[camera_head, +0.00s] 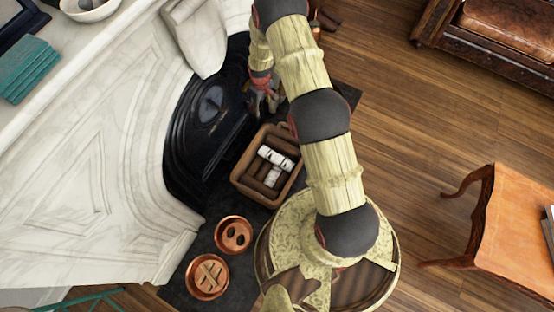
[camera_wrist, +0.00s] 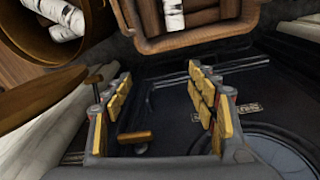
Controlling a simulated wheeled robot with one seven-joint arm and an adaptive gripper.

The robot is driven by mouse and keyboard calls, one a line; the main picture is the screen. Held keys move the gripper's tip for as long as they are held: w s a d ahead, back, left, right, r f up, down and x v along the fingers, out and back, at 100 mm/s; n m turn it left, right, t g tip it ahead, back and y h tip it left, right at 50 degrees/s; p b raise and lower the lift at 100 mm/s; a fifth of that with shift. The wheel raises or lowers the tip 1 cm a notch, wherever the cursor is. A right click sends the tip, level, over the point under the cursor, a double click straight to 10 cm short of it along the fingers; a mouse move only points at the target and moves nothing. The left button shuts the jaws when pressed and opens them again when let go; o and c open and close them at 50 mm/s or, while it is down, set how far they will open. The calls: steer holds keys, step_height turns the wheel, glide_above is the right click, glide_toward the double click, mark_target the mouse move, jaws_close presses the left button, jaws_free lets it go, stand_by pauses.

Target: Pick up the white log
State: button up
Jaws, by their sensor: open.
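White birch-bark logs (camera_head: 276,157) lie among darker brown logs in a rectangular brown crate (camera_head: 238,178) in the head view. One white log (camera_wrist: 174,14) shows in that crate, cut off by the top edge of the wrist view. More white-barked logs (camera_wrist: 66,18) lie in a round brown container (camera_wrist: 22,52) at the wrist view's upper left. My gripper (camera_head: 265,102) is above the crate in the head picture, apart from it. In the wrist view my gripper (camera_wrist: 160,88) is open, with its yellow-padded fingers spread and no log between them.
A black fireplace insert (camera_head: 192,135) and white marble surround (camera_head: 100,150) are left of the crate. Two copper bowls (camera_head: 233,234) (camera_head: 207,276) sit below it. An orange-topped wooden table (camera_head: 510,220) stands right. Wooden floor (camera_head: 420,130) is open between.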

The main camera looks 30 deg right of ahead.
steer(key=s+d+f, duration=0.1)
steer(key=s+f, duration=0.1)
steer(key=f, duration=0.6)
steer(key=s+f, duration=0.2)
steer(key=f, duration=0.6)
steer(key=n+g+b, duration=0.1)
steer(key=n+b, duration=0.1)
glide_toward(277, 157)
steer(key=f, duration=0.5)
steer(key=shift+w+a+f, duration=0.15)
steer(key=shift+a, duration=0.05)
step_height(277, 157, down, 6)
steer(key=b, duration=0.3)
steer(key=shift+d, duration=0.15)
steer(key=c, duration=0.3)
steer(key=c, duration=1.1)
